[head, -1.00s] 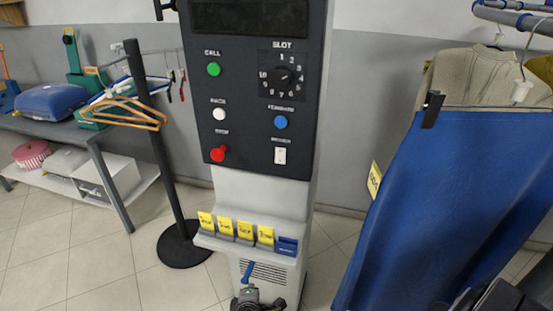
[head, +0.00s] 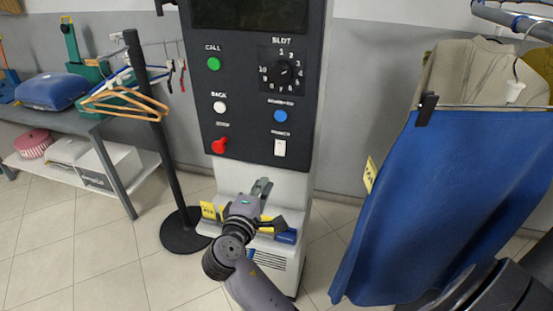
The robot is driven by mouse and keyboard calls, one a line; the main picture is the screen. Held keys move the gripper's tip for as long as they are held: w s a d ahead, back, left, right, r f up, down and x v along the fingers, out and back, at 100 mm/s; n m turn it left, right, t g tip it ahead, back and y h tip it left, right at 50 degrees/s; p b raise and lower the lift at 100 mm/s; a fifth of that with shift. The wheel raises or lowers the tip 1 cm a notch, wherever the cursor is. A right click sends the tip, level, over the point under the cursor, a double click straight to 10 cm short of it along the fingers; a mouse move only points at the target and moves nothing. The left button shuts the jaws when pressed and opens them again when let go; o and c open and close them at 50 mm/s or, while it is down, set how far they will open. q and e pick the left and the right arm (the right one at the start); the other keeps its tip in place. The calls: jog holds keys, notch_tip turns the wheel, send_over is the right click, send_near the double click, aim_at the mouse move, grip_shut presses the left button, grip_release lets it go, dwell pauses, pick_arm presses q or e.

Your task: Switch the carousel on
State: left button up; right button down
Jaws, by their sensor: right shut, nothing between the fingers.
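The carousel's control panel (head: 243,110) stands upright on a white pedestal in the middle of the head view. It carries a green CALL button (head: 214,64), a white BACK button (head: 219,107), a blue button (head: 280,116), a red button (head: 219,146) and a black SLOT dial (head: 284,71). My left gripper is not in view.
Yellow tags (head: 208,211) and a blue block (head: 286,236) sit on the pedestal's ledge, partly hidden by my right gripper. A blue garment (head: 445,200) hangs close on the right. A black post (head: 160,150) with wooden hangers (head: 125,105) stands left.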

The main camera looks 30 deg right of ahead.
aim_at(279, 155)
jog(key=p+x, duration=0.3)
jog(key=x, duration=0.8)
jog(key=shift+w+d, duration=0.15)
jog(key=shift+d, duration=0.05)
jog(key=shift+w+d+f+p, duration=0.1)
jog(key=shift+w+d+p, duration=0.25)
jog(key=shift+d, duration=0.1)
jog(key=shift+w, duration=0.1)
jog(key=shift+f, duration=0.1)
jog(key=shift+d+f+b, duration=0.1)
jog(key=shift+f+b, duration=0.05)
jog(key=shift+b, duration=0.25)
jog(key=b, duration=0.2)
jog(key=shift+w+d+f+h+b, duration=0.2)
jog(key=shift+f+h+b, duration=0.1)
jog(key=shift+f+h, duration=0.1)
jog(key=shift+r+p, duration=0.45)
jog(key=shift+p, duration=0.1)
